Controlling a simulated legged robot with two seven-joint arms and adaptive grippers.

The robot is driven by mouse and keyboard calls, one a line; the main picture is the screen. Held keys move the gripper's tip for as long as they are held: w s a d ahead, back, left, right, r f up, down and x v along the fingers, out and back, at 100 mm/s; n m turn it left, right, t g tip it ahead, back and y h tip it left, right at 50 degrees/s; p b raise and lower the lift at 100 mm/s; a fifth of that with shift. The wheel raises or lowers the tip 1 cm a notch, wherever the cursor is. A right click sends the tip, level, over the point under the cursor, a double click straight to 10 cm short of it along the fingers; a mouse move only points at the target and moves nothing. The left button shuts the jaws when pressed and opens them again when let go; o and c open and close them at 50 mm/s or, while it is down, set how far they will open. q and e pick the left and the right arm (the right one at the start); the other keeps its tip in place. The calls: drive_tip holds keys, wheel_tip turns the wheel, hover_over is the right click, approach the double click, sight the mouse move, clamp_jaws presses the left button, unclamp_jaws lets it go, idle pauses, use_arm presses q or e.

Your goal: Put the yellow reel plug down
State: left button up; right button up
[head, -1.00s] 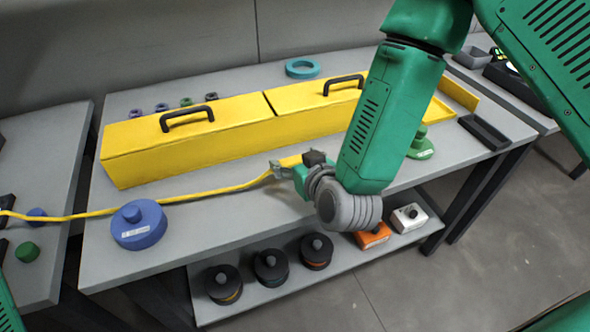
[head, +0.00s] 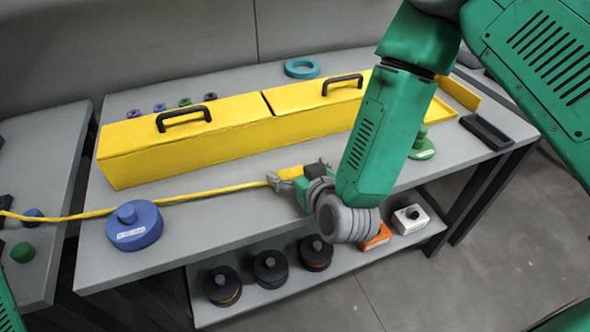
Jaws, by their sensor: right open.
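The yellow reel plug (head: 289,172) shows as the yellow end of the yellow cable (head: 205,194), lying on the grey table in front of the yellow box. My right gripper (head: 274,180) is open beside the plug, with its fingers pointing left at the cable end. The gripper partly hides the plug, and I cannot tell whether a finger still touches it. The cable runs left from there, behind the blue reel (head: 134,226), across to the left table. My left gripper is not in view.
A long yellow box (head: 190,150) with two black handles stands behind the plug. A green reel (head: 424,150) and a black tray (head: 485,132) are at the right. Several black reels (head: 270,268) stand on the lower shelf. The table's front middle (head: 235,222) is clear.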

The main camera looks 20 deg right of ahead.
drive_tip(key=shift+r, duration=0.15)
drive_tip(key=shift+s+d, duration=0.1)
drive_tip(key=shift+s, duration=0.2)
drive_tip(key=v, duration=0.6)
drive_tip(key=p+v, duration=0.1)
drive_tip(key=v, duration=0.2)
drive_tip(key=shift+s+a+r, duration=0.2)
drive_tip(key=shift+a, duration=0.05)
drive_tip(key=shift+p+v, duration=0.7)
drive_tip(key=shift+v, duration=0.25)
